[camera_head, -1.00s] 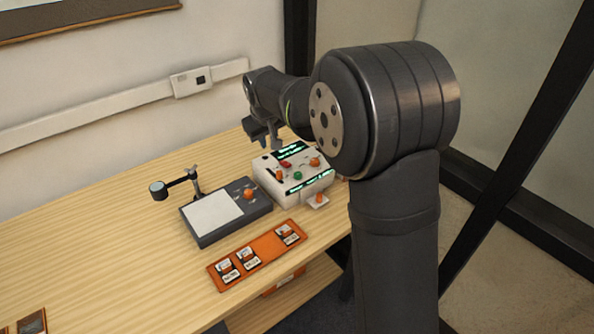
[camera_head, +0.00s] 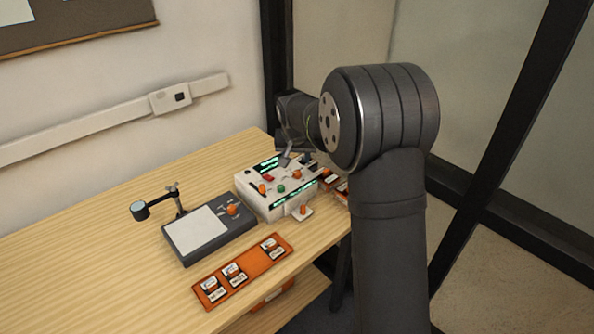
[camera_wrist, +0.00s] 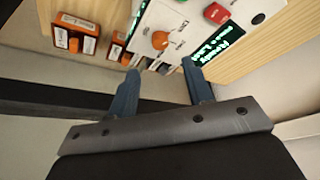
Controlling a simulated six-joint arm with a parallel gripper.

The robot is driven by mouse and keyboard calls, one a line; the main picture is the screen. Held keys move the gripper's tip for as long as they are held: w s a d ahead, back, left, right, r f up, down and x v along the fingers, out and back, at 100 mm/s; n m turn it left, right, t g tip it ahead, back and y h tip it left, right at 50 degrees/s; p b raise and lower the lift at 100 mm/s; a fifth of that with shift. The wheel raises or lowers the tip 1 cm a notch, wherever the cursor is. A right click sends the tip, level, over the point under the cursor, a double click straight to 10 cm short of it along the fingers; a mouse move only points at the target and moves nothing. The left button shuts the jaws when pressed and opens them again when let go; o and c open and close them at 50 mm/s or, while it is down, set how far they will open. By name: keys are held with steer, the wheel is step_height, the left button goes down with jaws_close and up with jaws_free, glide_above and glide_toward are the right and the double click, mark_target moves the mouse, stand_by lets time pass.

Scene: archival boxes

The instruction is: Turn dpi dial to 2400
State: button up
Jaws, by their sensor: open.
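A white scanner box (camera_head: 255,205) with knobs, buttons and lit green displays stands on the table. An orange dial (camera_head: 297,174) sits on the right of its top panel; it also shows in the wrist view (camera_wrist: 160,40), with small marks around it too blurred to read. I cannot read which dial is labelled dpi or its setting. My gripper (camera_head: 286,159) is just behind and above this dial. In the wrist view my gripper (camera_wrist: 160,66) has its two fingers apart and empty, and the dial appears beyond the gap between the tips. Contact is not visible.
A red button (camera_wrist: 216,13) and a green display (camera_wrist: 205,48) lie close to the dial. Orange-and-white boxes (camera_wrist: 77,35) stand beside the scanner. A grey flatbed unit (camera_head: 207,240) with a lamp arm (camera_head: 176,198) and an orange tray (camera_head: 250,268) stand left and in front. The left table is clear.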

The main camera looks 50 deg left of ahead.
mark_target(297, 172)
steer(key=x, duration=0.8)
steer(key=shift+w+a+f, duration=0.1)
steer(key=shift+f, duration=0.25)
steer(key=c, duration=1)
steer(key=m, duration=0.2)
steer(key=m+h, duration=0.1)
steer(key=m, duration=0.1)
steer(key=m+t+h, duration=0.1)
steer(key=m, duration=0.1)
steer(key=shift+a, duration=0.25)
steer(key=m+h, duration=0.1)
steer(key=m, duration=0.2)
steer(key=m+h, duration=0.1)
steer(key=m, duration=0.1)
steer(key=shift+a+m, duration=0.15)
steer(key=shift+m, duration=0.25)
